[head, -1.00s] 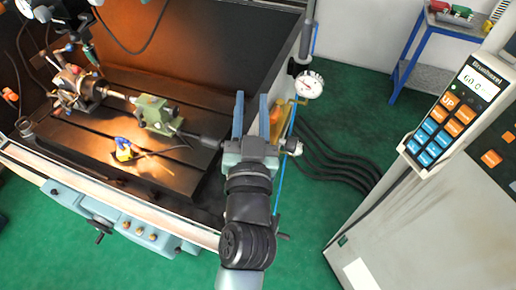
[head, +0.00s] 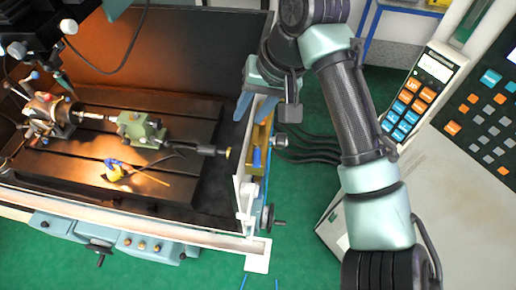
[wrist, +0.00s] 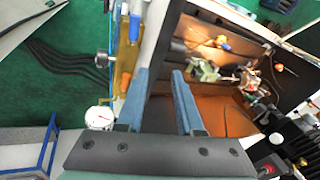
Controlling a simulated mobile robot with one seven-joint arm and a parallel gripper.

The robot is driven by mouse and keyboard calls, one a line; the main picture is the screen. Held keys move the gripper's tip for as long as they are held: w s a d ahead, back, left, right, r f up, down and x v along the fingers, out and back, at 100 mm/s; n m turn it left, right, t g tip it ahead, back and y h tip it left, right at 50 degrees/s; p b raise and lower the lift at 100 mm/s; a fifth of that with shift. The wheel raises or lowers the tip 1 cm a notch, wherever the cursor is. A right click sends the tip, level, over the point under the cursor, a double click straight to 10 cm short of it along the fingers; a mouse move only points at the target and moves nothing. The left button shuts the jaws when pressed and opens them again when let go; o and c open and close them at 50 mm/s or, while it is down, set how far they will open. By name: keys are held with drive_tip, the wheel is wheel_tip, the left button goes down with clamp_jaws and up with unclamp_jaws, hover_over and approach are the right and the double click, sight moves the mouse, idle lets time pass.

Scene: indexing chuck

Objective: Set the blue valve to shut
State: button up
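A small blue part (head: 257,158), which looks like the blue valve's handle, sits on a brass-coloured block (head: 262,136) at the machine's right edge in the head view. In the wrist view a blue part (wrist: 135,28) shows at the far end of the brass strip (wrist: 125,65). Whether the valve is open or shut is unclear. My gripper (head: 256,110) is open and empty, its blue fingers apart above the right end of the machine, just behind the brass block.
A round white dial gauge (wrist: 98,117) stands beside the brass strip. A worktable (head: 190,175) carries a chuck (head: 45,112), a green tailstock (head: 138,128) and a blue-and-yellow item (head: 115,170). A control pendant (head: 425,85) and cabinet stand right. Black hoses cross the green floor.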

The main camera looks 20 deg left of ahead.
drive_tip(key=m+g+h, duration=0.1)
drive_tip(key=h, duration=0.1)
approach(257, 159)
drive_tip(key=p+x, duration=0.4)
drive_tip(key=x, duration=0.4)
drive_tip(key=shift+f, duration=0.25)
drive_tip(key=shift+p, duration=0.3)
clamp_jaws()
